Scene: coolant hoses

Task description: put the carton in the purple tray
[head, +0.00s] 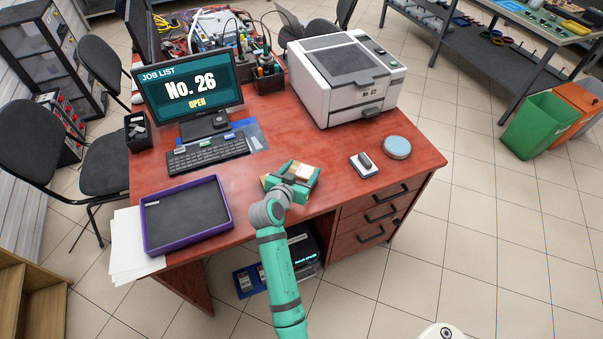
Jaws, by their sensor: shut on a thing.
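The purple tray (187,244) lies on the red-brown desk at the left front. Its dark grey floor looks bare apart from a small pale label at the far left corner. The carton (301,171) is a small tan and white box near the middle of the desk. My teal gripper (293,178) is shut on the carton, to the right of the tray and apart from it. The gripper and wrist hide much of the carton. I cannot tell whether the carton touches the desk.
A keyboard (208,152) and a monitor (188,90) stand behind the tray, and a white printer (345,77) stands at the back right. Desk between tray and gripper is clear.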

